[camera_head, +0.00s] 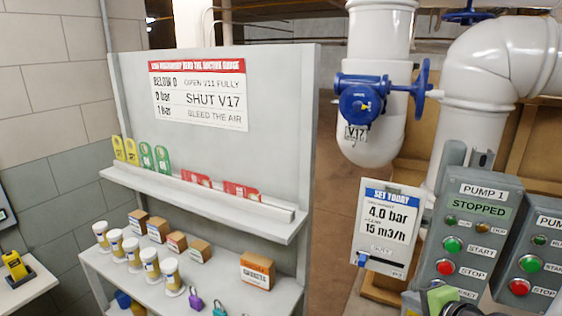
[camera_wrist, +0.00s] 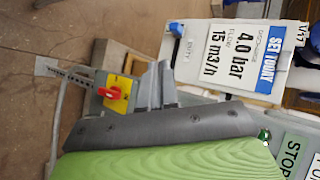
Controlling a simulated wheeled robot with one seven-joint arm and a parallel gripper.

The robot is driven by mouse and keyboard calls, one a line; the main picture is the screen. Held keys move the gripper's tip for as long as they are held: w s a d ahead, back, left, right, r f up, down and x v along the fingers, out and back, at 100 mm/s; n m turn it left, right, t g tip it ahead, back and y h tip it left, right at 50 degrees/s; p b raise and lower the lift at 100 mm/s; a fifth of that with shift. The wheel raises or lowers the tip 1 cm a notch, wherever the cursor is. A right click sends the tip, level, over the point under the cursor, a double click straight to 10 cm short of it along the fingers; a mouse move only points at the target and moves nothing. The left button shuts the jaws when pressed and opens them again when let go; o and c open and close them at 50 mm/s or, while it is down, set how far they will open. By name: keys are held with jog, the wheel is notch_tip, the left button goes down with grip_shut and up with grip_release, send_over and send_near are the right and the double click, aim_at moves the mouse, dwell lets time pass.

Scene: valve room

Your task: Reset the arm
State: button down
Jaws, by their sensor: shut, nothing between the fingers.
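My gripper (camera_head: 440,299) shows at the bottom right of the head view as a small green and dark piece in front of the Pump 1 panel's lower part. In the wrist view its green ridged pad and dark grey edge (camera_wrist: 165,130) fill the lower middle. It is shut with nothing held. Most of my arm is out of view.
The Pump 1 panel (camera_head: 464,228) reads STOPPED, close behind my gripper. The SET TODAY board (camera_head: 388,225) stands left of it. Valve V17 (camera_head: 361,100) is on the white pipe above. A shelf (camera_head: 190,196) with jars and boxes stands left. A red-and-yellow switch (camera_wrist: 115,92) shows.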

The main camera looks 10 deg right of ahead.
jog(key=s+a+r+n+g, duration=0.1)
jog(key=s+a+n+g, duration=0.1)
jog(key=s+a+n, duration=0.45)
jog(key=s+a+r+n+g, duration=0.1)
jog(key=a+n+g, duration=0.25)
jog(key=a, duration=0.55)
jog(key=s+a+r+n+h, duration=0.1)
jog(key=s+a+r+n, duration=0.1)
jog(key=s+n, duration=0.4)
jog(key=s, duration=0.5)
jog(key=shift+s, duration=0.35)
jog(key=shift+a+g, duration=0.1)
jog(key=shift+g, duration=0.15)
